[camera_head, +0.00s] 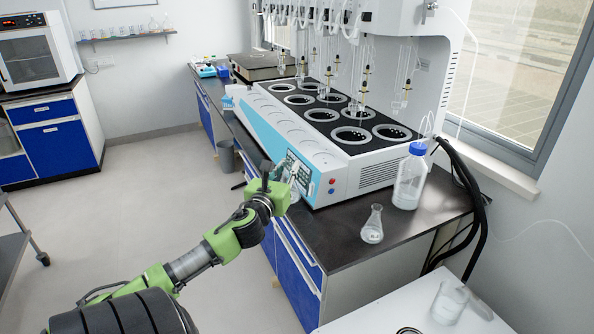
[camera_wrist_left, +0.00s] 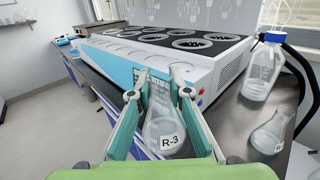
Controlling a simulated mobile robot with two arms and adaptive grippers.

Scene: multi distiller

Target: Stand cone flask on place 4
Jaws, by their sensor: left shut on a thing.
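My left gripper (camera_head: 276,180) is shut on a clear cone flask (camera_wrist_left: 165,134) labelled R-3. In the left wrist view the flask is upright between the two fingers (camera_wrist_left: 158,88). In the head view it is mostly hidden behind the gripper, beside the distiller's control panel. The multi distiller (camera_head: 327,176) has a row of round places (camera_head: 299,137) along its light front ledge. They look empty, and no number that marks place 4 is readable. Another cone flask (camera_head: 373,226) stands on the dark bench to the right. My right gripper is not in view.
A blue-capped bottle (camera_head: 409,182) stands on the bench by the distiller's right end, near black hoses (camera_head: 476,200). A beaker (camera_head: 449,302) is on a white table at lower right. Glass tubes (camera_head: 361,88) hang above the round heater wells.

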